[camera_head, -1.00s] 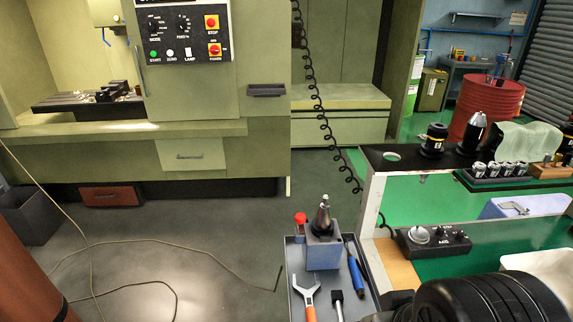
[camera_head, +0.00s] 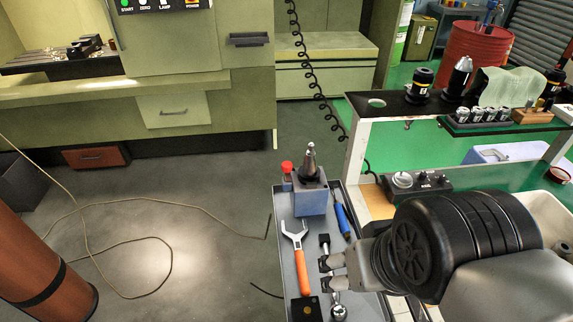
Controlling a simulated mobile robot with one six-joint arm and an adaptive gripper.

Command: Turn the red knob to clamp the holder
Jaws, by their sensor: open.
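The red knob (camera_head: 287,167) sticks up at the back left of the blue-grey holder block (camera_head: 311,202) on the cart tray. A metal tool holder with a pointed tip (camera_head: 310,163) stands upright in the block. My gripper (camera_head: 325,273) is in front of the block and a little to its right, over the tray near the wrench handle. Its two fingers point left and are apart, with nothing seen between them. It is clear of the knob. The knob's side towards the block is partly hidden.
The grey tray (camera_head: 285,250) also bears an orange-handled wrench (camera_head: 301,262), a blue-handled tool (camera_head: 341,218) and a black block (camera_head: 305,309). A bench with a black shelf (camera_head: 390,103) and a control box (camera_head: 416,184) stands right.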

